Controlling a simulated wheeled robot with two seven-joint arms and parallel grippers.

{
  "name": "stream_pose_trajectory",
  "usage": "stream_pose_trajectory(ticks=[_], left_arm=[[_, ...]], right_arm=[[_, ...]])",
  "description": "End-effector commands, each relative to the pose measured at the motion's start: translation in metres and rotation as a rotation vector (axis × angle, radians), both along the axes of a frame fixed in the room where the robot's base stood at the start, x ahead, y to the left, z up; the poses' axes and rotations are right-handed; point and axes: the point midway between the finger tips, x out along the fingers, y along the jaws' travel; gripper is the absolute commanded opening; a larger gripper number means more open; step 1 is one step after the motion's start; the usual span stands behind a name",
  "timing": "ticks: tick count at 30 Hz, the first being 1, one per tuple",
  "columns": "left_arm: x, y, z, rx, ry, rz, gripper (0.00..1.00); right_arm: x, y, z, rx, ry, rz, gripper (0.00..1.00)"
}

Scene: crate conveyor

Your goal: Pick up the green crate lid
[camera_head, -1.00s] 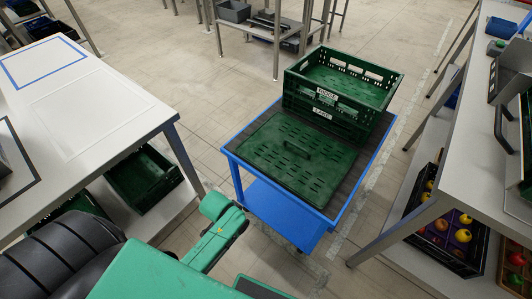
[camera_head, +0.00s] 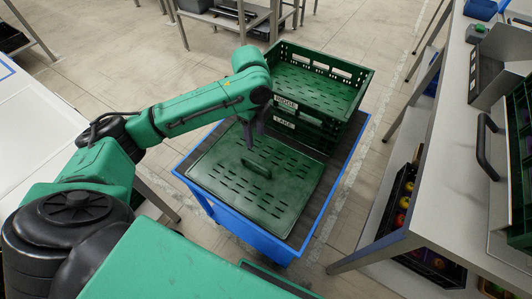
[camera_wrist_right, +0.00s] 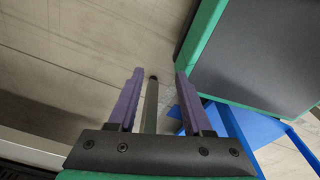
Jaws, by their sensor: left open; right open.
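The green crate lid (camera_head: 232,187) lies flat on the blue cart (camera_head: 262,240), with its raised dark handle (camera_head: 256,168) near the middle. My left gripper (camera_head: 252,138) points down just above and behind the handle. It is open, holds nothing, and appears apart from the lid. My right gripper (camera_wrist_right: 155,80) shows in the right wrist view, open and empty, with floor beyond its fingers. It is not visible in the head view.
Stacked green crates (camera_head: 318,90) with labels stand behind the lid on the cart. A grey table (camera_head: 440,170) is on the right, with a crate of fruit (camera_head: 402,200) below. A white table (camera_head: 40,140) is at left.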

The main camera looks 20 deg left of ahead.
Motion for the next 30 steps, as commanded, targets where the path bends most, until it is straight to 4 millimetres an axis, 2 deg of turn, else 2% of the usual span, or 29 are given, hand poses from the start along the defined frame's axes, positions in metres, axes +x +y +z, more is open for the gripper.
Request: stream_pose_trajectory(ticks=[2,4,9,12,17,21,23,30], left_arm=[[-0.002,0.005,-0.002,0.011,0.013,-0.014,0.52],[-0.002,0.005,-0.014,0.011,0.016,-0.017,0.52],[-0.003,0.004,-0.060,0.009,0.015,-0.014,0.52],[-0.003,0.004,-0.080,0.008,0.013,-0.014,0.52],[-0.003,0.002,-0.100,0.007,0.010,-0.014,0.52],[-0.005,0.001,-0.129,0.008,0.012,-0.013,0.52],[-0.005,0.001,-0.137,0.008,0.010,-0.013,0.52],[-0.004,0.001,-0.142,0.008,0.007,-0.015,0.52]], right_arm=[[0.007,0.000,-0.001,0.000,-0.009,0.000,0.50],[0.005,-0.001,-0.002,-0.001,-0.007,0.000,0.50],[-0.025,-0.004,-0.008,-0.006,0.040,-0.001,0.50],[-0.035,-0.005,-0.009,-0.008,0.057,0.000,0.50],[-0.026,-0.005,-0.009,-0.008,0.042,-0.001,0.50],[-0.011,-0.004,-0.009,-0.006,0.017,0.000,0.50],[-0.011,-0.004,-0.010,-0.005,0.015,0.000,0.50],[-0.013,-0.004,-0.010,-0.005,0.020,0.000,0.50]])
